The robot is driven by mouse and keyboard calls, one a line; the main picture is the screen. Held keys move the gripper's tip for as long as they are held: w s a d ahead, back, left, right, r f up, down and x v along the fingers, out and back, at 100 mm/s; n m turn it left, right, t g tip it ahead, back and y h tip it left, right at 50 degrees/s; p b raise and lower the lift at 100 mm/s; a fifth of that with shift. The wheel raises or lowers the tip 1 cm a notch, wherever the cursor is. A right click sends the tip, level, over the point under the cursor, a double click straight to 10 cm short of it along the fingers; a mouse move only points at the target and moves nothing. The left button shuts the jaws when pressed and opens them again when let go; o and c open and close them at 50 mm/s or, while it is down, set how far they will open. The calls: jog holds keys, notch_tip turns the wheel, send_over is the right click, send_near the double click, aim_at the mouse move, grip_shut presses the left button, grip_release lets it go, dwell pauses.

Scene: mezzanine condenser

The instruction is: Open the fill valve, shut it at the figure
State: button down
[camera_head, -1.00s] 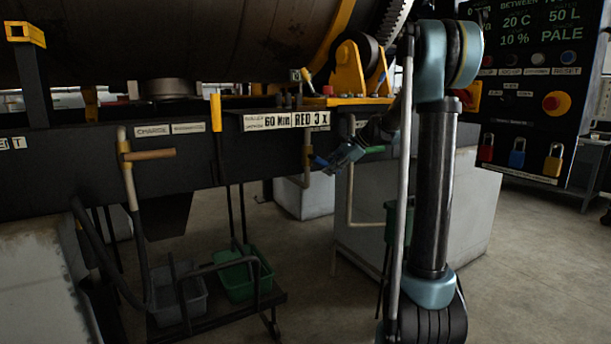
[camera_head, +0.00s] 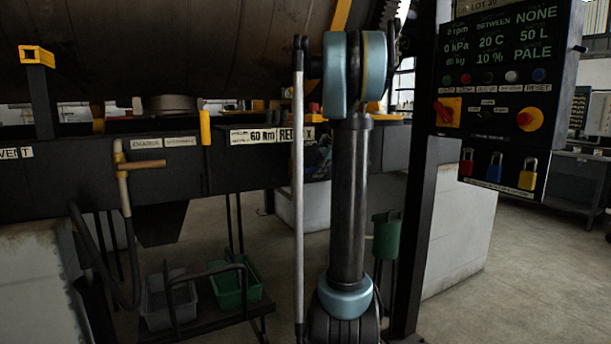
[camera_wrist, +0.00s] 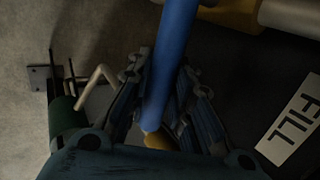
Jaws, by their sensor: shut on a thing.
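In the wrist view my gripper (camera_wrist: 166,95) is shut on a long blue lever handle (camera_wrist: 172,45), which runs up between its fingers toward a brass-coloured fitting (camera_wrist: 235,14) on a pale pipe. A white label reading FILL (camera_wrist: 290,122) is on the dark surface to the right. In the head view my own arm hides most of the gripper and the valve. The hanging panel's display (camera_head: 503,38) reads, among others, 0 rpm, 0 kPa, 20 C, 10 %, 50 L, NONE and PALE.
A dark beam (camera_head: 80,180) with labels crosses under the large drum (camera_head: 180,45). A cart with a grey tub (camera_head: 170,300) and a green tub (camera_head: 237,285) stands below. A dark post (camera_head: 418,230) stands right of my arm. Floor is clear at right.

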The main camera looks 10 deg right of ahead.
jog(key=shift+a, duration=0.15)
dwell(0.3)
jog(key=c, duration=1.4)
grip_release()
jog(key=shift+a, duration=0.1)
jog(key=shift+c, duration=0.2)
jog(key=shift+r, duration=0.1)
jog(key=shift+d+r, duration=0.1)
jog(key=shift+d, duration=0.1)
jog(key=v, duration=1.1)
jog(key=shift+s+r, duration=0.2)
jog(key=shift+r, duration=0.05)
